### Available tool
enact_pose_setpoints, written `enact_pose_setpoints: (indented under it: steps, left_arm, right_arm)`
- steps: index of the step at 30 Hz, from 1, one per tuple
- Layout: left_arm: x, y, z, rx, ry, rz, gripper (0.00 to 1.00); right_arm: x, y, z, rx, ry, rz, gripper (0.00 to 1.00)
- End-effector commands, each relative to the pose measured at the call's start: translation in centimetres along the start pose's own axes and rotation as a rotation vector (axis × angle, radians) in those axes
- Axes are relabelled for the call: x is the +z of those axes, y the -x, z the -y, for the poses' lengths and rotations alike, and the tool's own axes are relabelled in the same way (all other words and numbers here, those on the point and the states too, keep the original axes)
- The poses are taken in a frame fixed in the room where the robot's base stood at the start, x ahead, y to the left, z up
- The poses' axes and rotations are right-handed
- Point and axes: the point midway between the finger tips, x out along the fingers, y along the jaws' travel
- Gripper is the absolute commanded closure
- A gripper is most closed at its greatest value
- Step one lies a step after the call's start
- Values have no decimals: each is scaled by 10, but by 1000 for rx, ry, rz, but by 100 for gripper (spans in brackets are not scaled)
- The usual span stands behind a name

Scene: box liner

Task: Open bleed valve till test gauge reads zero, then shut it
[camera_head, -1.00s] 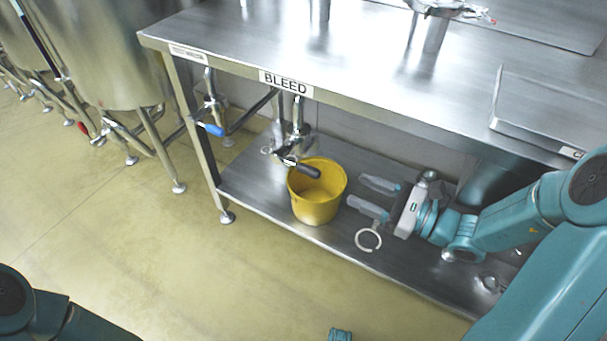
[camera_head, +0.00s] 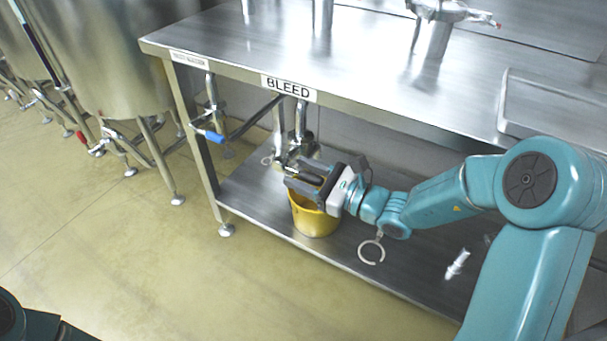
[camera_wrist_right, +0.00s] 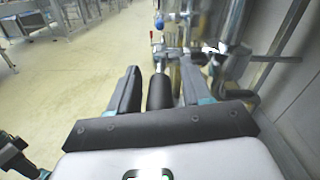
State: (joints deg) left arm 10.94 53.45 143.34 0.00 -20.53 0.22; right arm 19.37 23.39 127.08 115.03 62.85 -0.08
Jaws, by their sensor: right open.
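The bleed valve (camera_head: 293,150) hangs under the table's front edge, below the BLEED label (camera_head: 288,88). My right gripper (camera_head: 301,178) is at the valve, just above the yellow bucket (camera_head: 313,222), and hides most of the valve handle in the head view. In the right wrist view my open right gripper (camera_wrist_right: 161,82) has the black valve handle (camera_wrist_right: 160,92) between its two fingers. The handle looks closer to the left finger; I cannot tell whether it touches. My left gripper is not in view. I cannot make out a test gauge or its reading.
The steel table (camera_head: 370,60) has a lower shelf (camera_head: 265,195) that bears the bucket. A blue-handled valve (camera_head: 210,136) is left of the bleed valve. Large steel tanks (camera_head: 110,50) stand at the far left. The floor (camera_head: 110,240) in front is clear.

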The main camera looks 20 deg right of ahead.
Motion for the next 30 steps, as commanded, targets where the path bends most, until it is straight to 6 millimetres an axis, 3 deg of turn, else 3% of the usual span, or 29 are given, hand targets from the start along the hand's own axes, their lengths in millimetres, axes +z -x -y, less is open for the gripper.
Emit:
enact_pose_setpoints:
  steps: [2, 6, 17, 30]
  left_arm:
    - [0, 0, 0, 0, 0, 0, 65]
    - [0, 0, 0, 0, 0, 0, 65]
    - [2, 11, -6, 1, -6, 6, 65]
    - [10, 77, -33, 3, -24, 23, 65]
  right_arm:
    - [0, 0, 0, 0, 0, 0, 55]
    - [0, 0, 0, 0, 1, 1, 100]
    - [7, 0, 1, 7, 1, -33, 100]
    - [29, -2, 5, 64, 1, -317, 100]
